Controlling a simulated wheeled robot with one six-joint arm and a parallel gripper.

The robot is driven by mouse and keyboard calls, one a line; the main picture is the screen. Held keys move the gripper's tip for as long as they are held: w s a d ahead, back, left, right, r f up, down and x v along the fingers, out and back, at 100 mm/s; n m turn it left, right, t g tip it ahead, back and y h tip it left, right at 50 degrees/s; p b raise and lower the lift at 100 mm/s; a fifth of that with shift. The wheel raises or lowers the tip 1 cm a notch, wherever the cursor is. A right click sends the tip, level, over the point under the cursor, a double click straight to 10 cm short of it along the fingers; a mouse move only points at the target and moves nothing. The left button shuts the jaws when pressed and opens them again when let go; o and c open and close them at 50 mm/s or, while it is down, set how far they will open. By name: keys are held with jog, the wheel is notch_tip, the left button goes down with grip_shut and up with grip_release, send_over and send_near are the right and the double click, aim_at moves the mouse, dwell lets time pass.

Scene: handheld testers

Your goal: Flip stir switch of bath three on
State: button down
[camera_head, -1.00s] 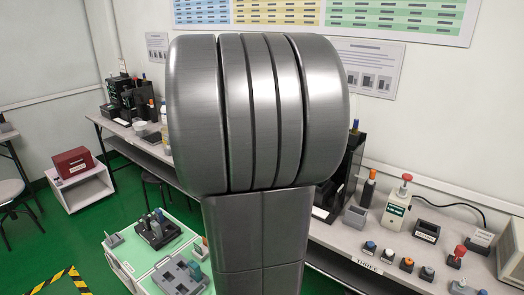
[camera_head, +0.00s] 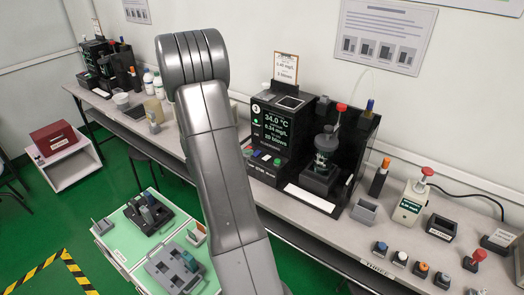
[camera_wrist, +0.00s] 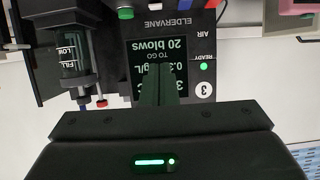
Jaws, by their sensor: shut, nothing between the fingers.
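Bath three's black unit (camera_head: 285,112) stands on the bench in the head view, with a lit display (camera_head: 272,128) reading 34.0 °C and 20 blows. Small coloured controls (camera_head: 265,157) sit on its lower front; I cannot tell which is the stir switch. The wrist view shows the unit upside down, with its badge "3" (camera_wrist: 204,90), a lit READY lamp (camera_wrist: 204,66) and a green button (camera_wrist: 125,13). My gripper (camera_wrist: 153,78) is shut and empty in front of the display, partly covering it. My arm hides the gripper in the head view.
A clear vessel with a dark plunger (camera_wrist: 75,60) stands beside the panel. In the head view, a grey bin (camera_head: 364,211), a white tester (camera_head: 411,203) and several knobs along the bench edge lie to the right. A green-topped cart (camera_head: 128,238) stands lower left.

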dwell(0.4)
jog(key=p, duration=0.2)
send_over(261, 164)
jog(key=w, duration=0.1)
jog(key=f, duration=0.3)
jog(key=shift+d+f, duration=0.35)
jog(key=shift+f, duration=0.05)
jog(key=shift+s+a+f, duration=0.15)
jog(key=shift+f, duration=0.45)
jog(key=shift+s+a+f, duration=0.1)
jog(key=shift+f, duration=0.45)
jog(key=shift+s+f, duration=0.1)
jog(key=shift+f, duration=0.6)
jog(key=shift+f, duration=0.15)
